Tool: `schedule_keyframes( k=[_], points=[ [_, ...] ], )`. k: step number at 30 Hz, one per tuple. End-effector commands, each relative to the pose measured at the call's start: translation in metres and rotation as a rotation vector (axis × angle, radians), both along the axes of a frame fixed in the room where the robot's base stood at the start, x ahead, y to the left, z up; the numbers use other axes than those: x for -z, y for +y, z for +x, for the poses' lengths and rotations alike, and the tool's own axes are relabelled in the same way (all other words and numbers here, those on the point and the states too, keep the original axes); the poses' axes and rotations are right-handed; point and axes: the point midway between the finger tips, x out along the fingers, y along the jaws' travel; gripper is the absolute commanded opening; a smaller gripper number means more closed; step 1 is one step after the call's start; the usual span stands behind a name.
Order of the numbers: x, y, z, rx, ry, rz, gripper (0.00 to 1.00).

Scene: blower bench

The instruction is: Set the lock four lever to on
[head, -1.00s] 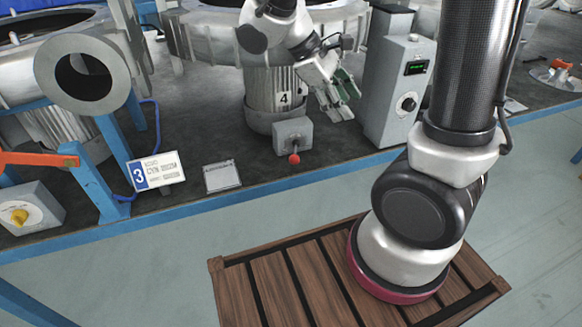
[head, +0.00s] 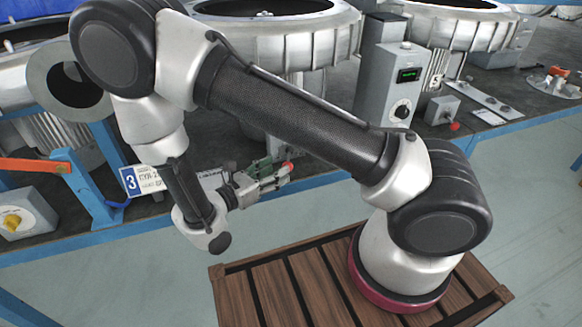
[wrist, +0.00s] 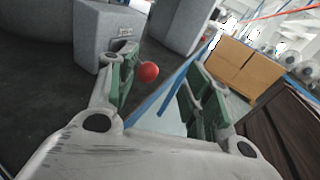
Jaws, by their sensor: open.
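The lock four lever shows as a red ball knob (head: 289,166) in the head view; its grey box is mostly hidden behind my arm there. In the wrist view the red knob (wrist: 148,71) sticks out from the grey box (wrist: 100,38), at upper left. My gripper (head: 281,175) is open and low at the bench's front edge, its fingers pointing right with the tips at the knob. In the wrist view the knob appears between my green-padded fingers (wrist: 162,80), closer to the left one. I cannot tell whether either finger touches it.
A grey control cabinet (head: 388,85) with a green display stands right of the lever. Another grey lever box (head: 442,110) with a red knob is farther right. A sign marked 3 (head: 146,181) stands left of my gripper.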

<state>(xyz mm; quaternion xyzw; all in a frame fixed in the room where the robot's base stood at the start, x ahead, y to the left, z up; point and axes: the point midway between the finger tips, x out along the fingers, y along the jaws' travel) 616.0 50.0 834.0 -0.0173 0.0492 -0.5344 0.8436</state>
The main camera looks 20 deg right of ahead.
Motion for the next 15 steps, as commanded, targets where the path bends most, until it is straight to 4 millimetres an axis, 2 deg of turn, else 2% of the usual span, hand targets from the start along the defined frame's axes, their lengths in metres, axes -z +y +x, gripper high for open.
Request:
schedule_keyframes(
  k=[1,3,7,11,15],
  points=[
    [0.013,0.006,-0.003,-0.048,0.018,-0.04,0.5],
    [0.023,0.012,-0.005,-0.093,0.031,-0.072,0.5],
    [0.03,0.014,-0.005,-0.127,0.041,-0.098,0.5],
    [0.031,0.002,0.003,-0.126,0.043,-0.1,0.5],
    [0.03,-0.02,0.016,-0.123,0.042,-0.099,0.5]
  ],
)
